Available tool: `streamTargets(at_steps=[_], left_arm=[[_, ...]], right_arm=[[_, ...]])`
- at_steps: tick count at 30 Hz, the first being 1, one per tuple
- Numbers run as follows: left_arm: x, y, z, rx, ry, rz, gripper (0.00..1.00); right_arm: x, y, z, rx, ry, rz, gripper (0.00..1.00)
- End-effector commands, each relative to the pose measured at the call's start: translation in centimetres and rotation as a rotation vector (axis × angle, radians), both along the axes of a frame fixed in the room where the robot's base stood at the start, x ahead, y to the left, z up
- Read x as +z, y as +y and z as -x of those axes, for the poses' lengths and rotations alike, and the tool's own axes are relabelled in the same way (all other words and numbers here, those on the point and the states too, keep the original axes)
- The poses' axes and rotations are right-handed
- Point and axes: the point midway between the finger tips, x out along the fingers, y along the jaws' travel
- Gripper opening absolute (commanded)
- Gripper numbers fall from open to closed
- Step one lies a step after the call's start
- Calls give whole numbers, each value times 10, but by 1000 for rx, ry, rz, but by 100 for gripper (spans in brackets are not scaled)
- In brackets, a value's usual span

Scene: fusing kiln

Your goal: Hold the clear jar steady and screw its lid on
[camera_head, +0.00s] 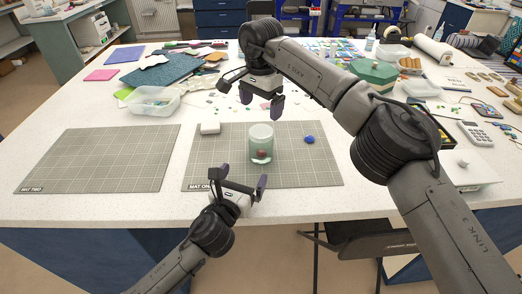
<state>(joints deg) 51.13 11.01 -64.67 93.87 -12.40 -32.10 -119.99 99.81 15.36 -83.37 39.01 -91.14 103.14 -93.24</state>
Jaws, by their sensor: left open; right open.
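The clear jar (261,146) stands upright on the right grey mat (308,173). My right gripper (262,101) is open and empty. It points down, above and slightly behind the jar in the picture.
A small white block (209,128) lies left of the jar and a blue lump (309,139) lies right of it. The left mat (95,160) is bare. A clear tub (153,101) stands behind the mats. A green lidded box (374,73) stands at back right.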

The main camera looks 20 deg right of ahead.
Motion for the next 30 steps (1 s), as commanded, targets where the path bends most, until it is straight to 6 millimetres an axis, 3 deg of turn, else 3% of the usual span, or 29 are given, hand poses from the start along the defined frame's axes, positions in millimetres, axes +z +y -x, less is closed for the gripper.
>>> streamTargets(at_steps=[14,30], left_arm=[[0,-4,-4,-1,0,0,100],[1,-55,-63,-1,1,1,100]], right_arm=[[0,-1,0,-1,0,1,96],[0,0,0,0,0,0,96]])
